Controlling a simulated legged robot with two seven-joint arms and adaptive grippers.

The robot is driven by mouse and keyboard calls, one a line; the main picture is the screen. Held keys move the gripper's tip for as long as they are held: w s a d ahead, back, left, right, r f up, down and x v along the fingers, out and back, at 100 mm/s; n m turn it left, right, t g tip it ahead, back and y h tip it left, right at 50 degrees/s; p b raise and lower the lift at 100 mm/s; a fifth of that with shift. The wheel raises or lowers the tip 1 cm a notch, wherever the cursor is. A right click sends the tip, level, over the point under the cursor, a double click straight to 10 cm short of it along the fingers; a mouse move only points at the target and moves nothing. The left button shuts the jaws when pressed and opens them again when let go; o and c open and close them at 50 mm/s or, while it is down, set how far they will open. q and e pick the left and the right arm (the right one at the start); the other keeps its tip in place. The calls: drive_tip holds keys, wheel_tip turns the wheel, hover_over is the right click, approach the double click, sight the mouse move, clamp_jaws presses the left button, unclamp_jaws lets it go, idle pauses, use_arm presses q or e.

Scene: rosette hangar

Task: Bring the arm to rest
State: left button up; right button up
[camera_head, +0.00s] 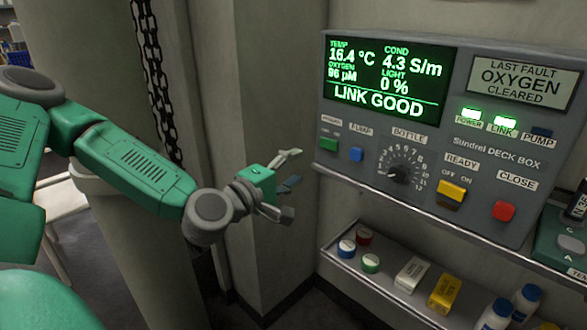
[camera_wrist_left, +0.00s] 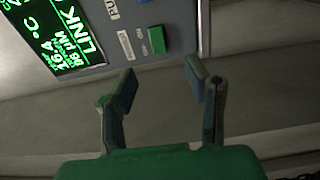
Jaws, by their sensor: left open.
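My left arm comes in from the left in the head view, green with grey joints. Its gripper (camera_head: 287,184) is open and empty, in front of the pale pillar and to the left of the grey deck box (camera_head: 455,215). In the left wrist view the two fingers (camera_wrist_left: 162,88) stand apart with nothing between them. The deck box shows beyond them, with its green switch (camera_wrist_left: 157,40) just past the fingertips and not touched. My right gripper is not in view.
A shelf (camera_head: 345,262) below the box holds small round tins, cartons such as a yellow one (camera_head: 445,293), and white bottles (camera_head: 495,315). A dark chain (camera_head: 155,75) hangs behind my arm. A handheld device (camera_head: 565,245) stands at the right edge.

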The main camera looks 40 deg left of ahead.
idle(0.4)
use_arm(q)
drive_tip(key=s+d+f+m+g+h, duration=0.1)
drive_tip(key=s+d+f+m+g, duration=0.2)
drive_tip(key=f, duration=0.4)
drive_tip(key=s+d+f+m+g+h, duration=0.1)
drive_tip(key=s+d+f+m+g, duration=0.25)
drive_tip(key=f, duration=0.35)
drive_tip(key=s+d+f+m+g+h, duration=0.1)
drive_tip(key=s+d+f+m+g, duration=0.2)
drive_tip(key=f, duration=0.4)
drive_tip(key=s+f+m+g+y, duration=0.1)
drive_tip(key=s+f+m+g, duration=0.3)
drive_tip(key=s, duration=0.5)
drive_tip(key=s+f+m+g+y, duration=0.2)
drive_tip(key=s+f+m+g, duration=0.2)
drive_tip(key=s+f, duration=0.5)
drive_tip(key=shift+d+m, duration=0.15)
drive_tip(key=shift+m, duration=0.3)
drive_tip(key=shift+s, duration=0.1)
